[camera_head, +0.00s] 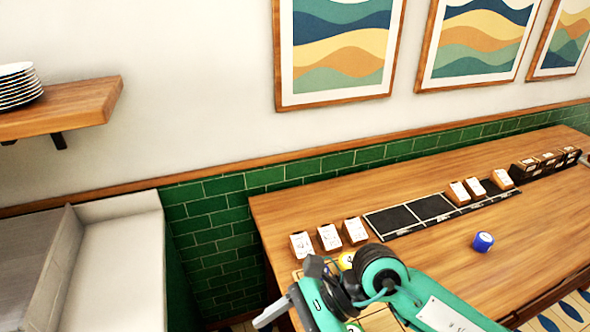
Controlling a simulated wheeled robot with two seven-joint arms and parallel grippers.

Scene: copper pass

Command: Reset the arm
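One of my arms (440,305), teal and black with a white label, comes in from the bottom right and reaches left across the near left part of the wooden table. I take it for my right arm. A big round black joint sits in its middle. At its left end are dark parts and a pale bar, my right gripper (272,313) as far as I can make out. I cannot tell its two fingers apart or see anything held. My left arm and gripper are out of view.
A plate shelf (75,108) and pale bench (120,260) are left.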

